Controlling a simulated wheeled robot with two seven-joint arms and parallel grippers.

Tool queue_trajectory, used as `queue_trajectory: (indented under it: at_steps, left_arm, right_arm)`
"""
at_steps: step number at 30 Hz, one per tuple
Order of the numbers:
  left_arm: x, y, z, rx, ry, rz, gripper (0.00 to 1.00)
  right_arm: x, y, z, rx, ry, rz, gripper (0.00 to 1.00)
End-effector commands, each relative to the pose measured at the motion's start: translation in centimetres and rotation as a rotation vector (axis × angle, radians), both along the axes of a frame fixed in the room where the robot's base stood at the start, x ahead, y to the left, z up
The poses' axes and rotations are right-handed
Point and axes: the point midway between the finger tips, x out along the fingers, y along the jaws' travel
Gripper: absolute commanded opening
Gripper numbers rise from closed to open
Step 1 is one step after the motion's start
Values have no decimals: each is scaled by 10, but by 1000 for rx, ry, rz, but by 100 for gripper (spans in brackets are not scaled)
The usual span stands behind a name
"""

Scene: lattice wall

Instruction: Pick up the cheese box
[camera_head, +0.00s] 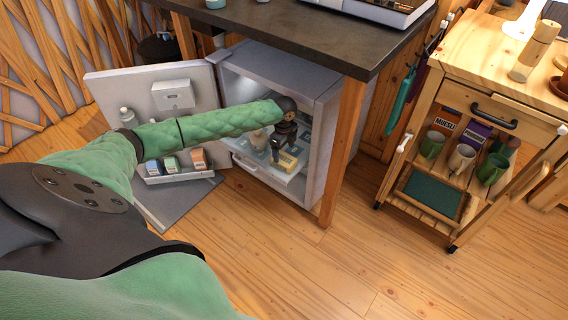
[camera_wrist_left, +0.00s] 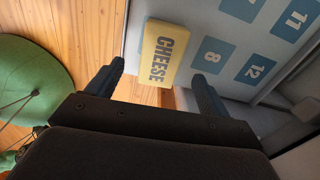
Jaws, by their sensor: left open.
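The cheese box (camera_wrist_left: 162,55) is a yellow block with a blue CHEESE label. In the head view the cheese box (camera_head: 287,161) lies near the front edge of a shelf inside the small open fridge (camera_head: 327,140). My left gripper (camera_head: 279,150) reaches into the fridge and hangs just above and beside the box, partly covering it. In the left wrist view my left gripper (camera_wrist_left: 158,85) is open, with one finger on each side of the box's near end. I cannot tell whether the fingers touch it. My right gripper is out of view.
The fridge door (camera_head: 207,95) stands open to the left, with several cartons and a bottle in it. Numbered blue squares (camera_wrist_left: 213,56) mark the shelf. A dark counter (camera_head: 310,38) covers the fridge. A wooden trolley (camera_head: 465,75) with mugs stands right; the floor between is clear.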

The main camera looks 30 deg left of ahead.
Motion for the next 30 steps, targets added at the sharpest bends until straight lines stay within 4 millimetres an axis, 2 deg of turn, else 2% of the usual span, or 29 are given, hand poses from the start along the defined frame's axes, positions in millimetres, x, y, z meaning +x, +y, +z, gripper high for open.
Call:
queue_trajectory:
  at_steps: [8,16,24,30]
  left_arm:
    - [0,0,-22,1,-1,1,80]
    - [0,-1,-56,0,0,1,80]
    - [1,0,-60,1,-1,1,80]
    - [1,0,-60,1,-1,1,41]
  right_arm:
    - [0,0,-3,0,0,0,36]
    - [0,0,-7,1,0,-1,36]
    - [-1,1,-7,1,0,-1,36]
    - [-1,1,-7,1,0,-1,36]
